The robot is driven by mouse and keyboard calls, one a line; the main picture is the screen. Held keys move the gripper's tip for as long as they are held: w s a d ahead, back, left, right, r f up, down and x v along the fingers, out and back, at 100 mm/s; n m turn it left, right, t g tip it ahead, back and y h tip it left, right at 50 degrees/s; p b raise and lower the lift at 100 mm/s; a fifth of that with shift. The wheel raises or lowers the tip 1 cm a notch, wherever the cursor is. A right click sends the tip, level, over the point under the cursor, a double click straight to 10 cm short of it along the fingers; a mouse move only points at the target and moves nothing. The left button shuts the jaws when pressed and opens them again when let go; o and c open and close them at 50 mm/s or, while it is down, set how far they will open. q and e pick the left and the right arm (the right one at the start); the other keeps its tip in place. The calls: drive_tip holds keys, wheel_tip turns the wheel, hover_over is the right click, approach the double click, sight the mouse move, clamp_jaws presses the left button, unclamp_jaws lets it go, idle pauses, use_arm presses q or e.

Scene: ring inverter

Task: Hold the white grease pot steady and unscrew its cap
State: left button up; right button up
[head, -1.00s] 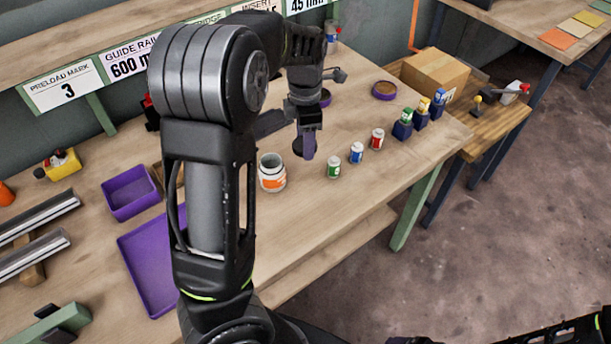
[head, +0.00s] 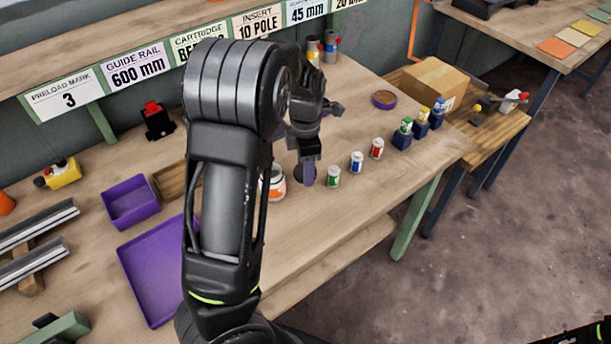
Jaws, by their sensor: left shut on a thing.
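The white grease pot (head: 278,185) with its orange label stands upright on the workbench. My left forearm hides its left part; its mouth shows uncapped in the earlier frame. My left gripper (head: 307,178) points down just right of the pot. It is shut on the dark cap (head: 298,173), which shows only as a dark edge beside the fingers. The cap is apart from the pot and low over the bench; I cannot tell whether it touches the wood. My right gripper is not in view.
Small green (head: 333,177), blue (head: 356,162) and red (head: 377,149) labelled pots stand in a row to the right. A purple tray (head: 160,275) and purple bin (head: 130,202) lie left of my arm. A purple ring-shaped dish (head: 384,100) sits farther back. Bare bench lies in front of the small pots.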

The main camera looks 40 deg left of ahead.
use_arm(q)
drive_tip(key=shift+f, duration=1.9)
drive_tip(key=shift+f, duration=0.1)
drive_tip(key=o, duration=1.5)
drive_tip(key=shift+o, duration=0.2)
wheel_tip(320, 180, up, 12)
drive_tip(key=shift+r, duration=0.15)
